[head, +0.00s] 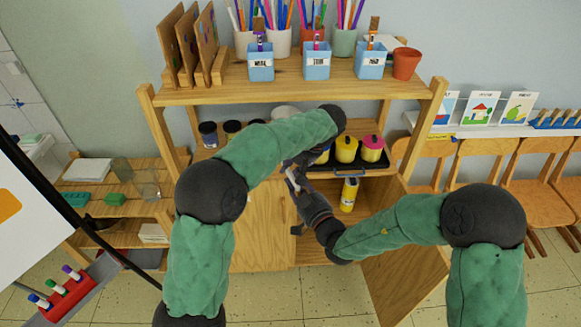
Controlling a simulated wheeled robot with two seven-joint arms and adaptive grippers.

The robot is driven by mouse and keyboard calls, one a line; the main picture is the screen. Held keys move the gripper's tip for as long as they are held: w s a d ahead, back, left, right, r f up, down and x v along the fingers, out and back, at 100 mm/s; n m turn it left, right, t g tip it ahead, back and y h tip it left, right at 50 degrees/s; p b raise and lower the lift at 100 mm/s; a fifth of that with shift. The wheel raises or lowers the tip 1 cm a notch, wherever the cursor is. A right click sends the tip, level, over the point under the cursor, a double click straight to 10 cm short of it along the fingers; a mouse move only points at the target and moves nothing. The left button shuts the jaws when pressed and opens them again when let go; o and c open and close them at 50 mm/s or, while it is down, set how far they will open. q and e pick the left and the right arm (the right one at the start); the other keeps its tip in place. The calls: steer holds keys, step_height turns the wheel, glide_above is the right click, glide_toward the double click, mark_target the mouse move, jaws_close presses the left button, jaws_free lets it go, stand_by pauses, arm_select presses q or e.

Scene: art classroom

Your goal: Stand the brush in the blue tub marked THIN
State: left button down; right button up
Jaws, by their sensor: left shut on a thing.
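Three blue tubs stand in a row on the top shelf: a left one (261,71), a middle one (317,69) and a right one (370,68). Each has a white label and a brush-like stick in it. The lettering is small and blurred; the middle label looks most like THIN. My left gripper (297,164) is below the shelf, mostly hidden by its own forearm, shut on a small pale thing (292,181) that seems to be the brush. My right gripper (301,190) is just below, close to the same thing; its fingers are unclear.
Pots of pencils (281,42), a terracotta pot (406,64) and upright boards (188,52) crowd the top shelf. Below are dark jars (208,134), yellow and pink paint pots (372,148) and a yellow bottle (349,195). A cabinet door (405,275) stands open at right.

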steer(key=shift+o, duration=1.3)
steer(key=shift+s+a, duration=0.1)
arm_select(q)
steer(key=shift+d, duration=0.1)
